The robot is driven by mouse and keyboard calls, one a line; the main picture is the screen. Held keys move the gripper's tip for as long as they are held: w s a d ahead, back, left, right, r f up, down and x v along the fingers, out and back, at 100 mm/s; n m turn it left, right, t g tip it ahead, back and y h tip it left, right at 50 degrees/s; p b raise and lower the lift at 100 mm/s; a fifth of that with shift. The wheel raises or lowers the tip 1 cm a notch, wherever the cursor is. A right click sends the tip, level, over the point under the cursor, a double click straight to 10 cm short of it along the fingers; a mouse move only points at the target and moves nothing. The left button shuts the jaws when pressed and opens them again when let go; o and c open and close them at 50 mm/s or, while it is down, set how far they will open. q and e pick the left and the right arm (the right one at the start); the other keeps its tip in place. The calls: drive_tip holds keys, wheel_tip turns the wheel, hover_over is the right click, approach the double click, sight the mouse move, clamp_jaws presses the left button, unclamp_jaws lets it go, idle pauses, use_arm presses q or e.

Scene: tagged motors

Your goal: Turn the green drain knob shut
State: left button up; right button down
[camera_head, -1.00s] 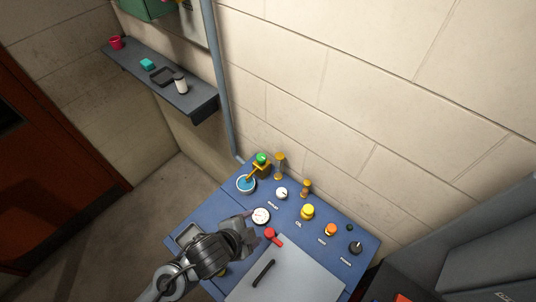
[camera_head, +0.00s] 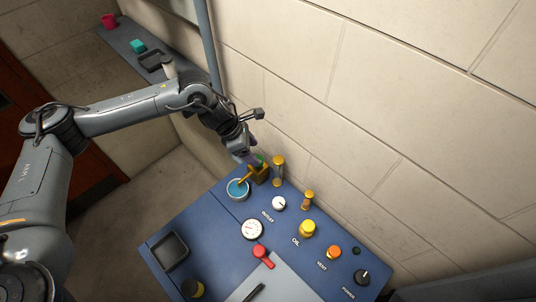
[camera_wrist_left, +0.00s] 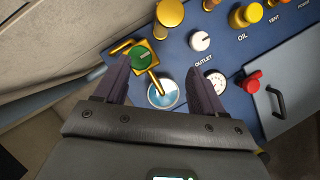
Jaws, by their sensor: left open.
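The green drain knob (camera_head: 261,159) sits on a yellow valve body at the panel's back left corner, partly hidden by my gripper in the head view. In the left wrist view the knob (camera_wrist_left: 139,57) shows whole, with a pale mark on top. A yellow spout runs from the valve to a round cup of blue liquid (camera_head: 238,189). My left gripper (camera_head: 253,157) is above the knob, fingers pointing down. In the left wrist view its open fingers (camera_wrist_left: 157,70) are wide apart, with the knob close to the left fingertip. The right gripper is not in view.
The blue panel carries a white outlet knob (camera_head: 279,203), a gauge (camera_head: 252,229), a yellow oil cap (camera_head: 307,229), an orange vent knob (camera_head: 334,252) and a red handle (camera_head: 262,254). A yellow-capped post (camera_head: 278,172) stands close right of the valve. The wall rises behind.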

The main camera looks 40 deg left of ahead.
use_arm(q)
drive_tip(key=a, duration=0.4)
drive_tip(key=shift+m+g, duration=0.3)
drive_tip(key=shift+m, duration=0.1)
drive_tip(key=x, duration=0.6)
drive_tip(key=w+p+x, duration=0.1)
drive_tip(key=x, duration=0.2)
drive_tip(key=shift+f, duration=0.25)
drive_tip(key=c, duration=1)
drive_tip(key=shift+c, duration=0.2)
